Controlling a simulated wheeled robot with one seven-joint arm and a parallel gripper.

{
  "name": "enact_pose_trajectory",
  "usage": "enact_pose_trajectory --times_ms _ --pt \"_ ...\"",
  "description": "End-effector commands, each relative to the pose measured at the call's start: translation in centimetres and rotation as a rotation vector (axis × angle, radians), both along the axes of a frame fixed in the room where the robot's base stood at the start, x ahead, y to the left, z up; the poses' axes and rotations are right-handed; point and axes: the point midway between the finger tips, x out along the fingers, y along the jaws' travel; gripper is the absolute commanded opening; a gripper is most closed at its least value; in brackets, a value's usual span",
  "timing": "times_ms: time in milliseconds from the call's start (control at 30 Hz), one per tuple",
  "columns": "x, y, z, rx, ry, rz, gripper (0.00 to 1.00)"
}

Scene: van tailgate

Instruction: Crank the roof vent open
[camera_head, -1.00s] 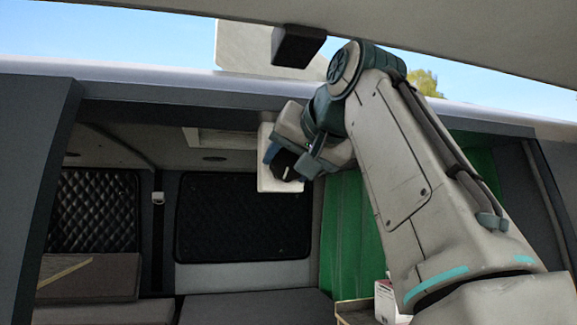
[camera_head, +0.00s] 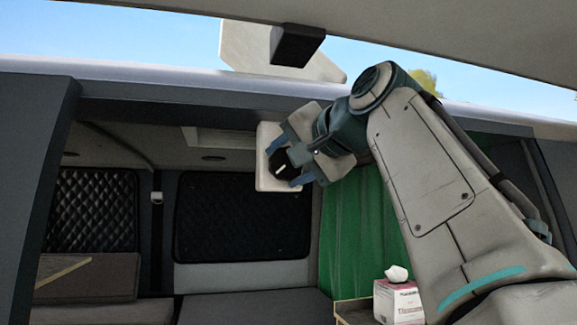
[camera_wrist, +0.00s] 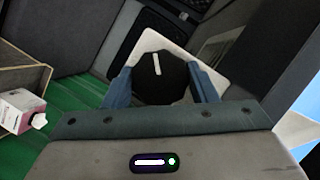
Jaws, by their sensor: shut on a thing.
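A black knob (camera_head: 278,164) with a white pointer mark sits on a pale square plate (camera_head: 266,180) below the van's roof edge. In the wrist view the knob (camera_wrist: 157,80) is in front of the plate (camera_wrist: 147,42), its mark pointing nearly straight up. My gripper (camera_head: 284,167) is shut on the knob, with one blue finger on each side; the fingers also show in the wrist view (camera_wrist: 159,74). A pale flat panel (camera_head: 243,50), seemingly the vent lid, stands tilted above the roof. A recessed opening (camera_head: 220,140) shows in the ceiling; whether it is the vent is unclear.
A green curtain (camera_head: 348,235) hangs right of the plate. A tissue box (camera_head: 398,302) stands below my arm. A dark quilted window cover (camera_head: 235,215) and a bench (camera_head: 250,308) are inside. A dark block (camera_head: 297,45) partly hides the panel.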

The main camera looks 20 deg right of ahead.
Motion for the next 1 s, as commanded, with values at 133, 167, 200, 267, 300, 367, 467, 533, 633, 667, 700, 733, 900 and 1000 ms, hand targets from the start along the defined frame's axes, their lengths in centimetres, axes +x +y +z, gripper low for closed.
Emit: enact_pose_trajectory --times_ms 133,167,200,267,300,367,467,533,633,667,700,733,900,1000 --pt "-0.01 0.2 -0.26 0.048 0.008 0.007 0.29" --pt "-0.01 0.2 -0.26 0.055 0.008 0.007 0.29" --pt "-0.02 0.2 -0.26 0.064 0.007 0.007 0.29" --pt "-0.01 0.19 -0.24 0.076 0.007 0.006 0.29" --pt "-0.01 0.19 -0.24 0.082 0.007 0.006 0.29" --pt "-0.01 0.19 -0.24 0.088 0.008 0.006 0.29" --pt "0.01 0.18 -0.25 0.092 0.007 0.006 0.29" --pt "0.01 0.18 -0.25 0.092 0.007 0.006 0.29" --pt "0.01 0.18 -0.26 0.091 0.008 0.005 0.29" --pt "0.01 0.18 -0.26 0.091 0.008 0.005 0.29" --pt "0.02 0.18 -0.26 0.091 0.008 0.005 0.29" --pt "0.02 0.17 -0.27 0.091 0.008 0.005 0.29" --pt "0.03 0.17 -0.28 0.09 0.009 0.006 0.29" --pt "0.03 0.17 -0.29 0.09 0.009 0.006 0.29"
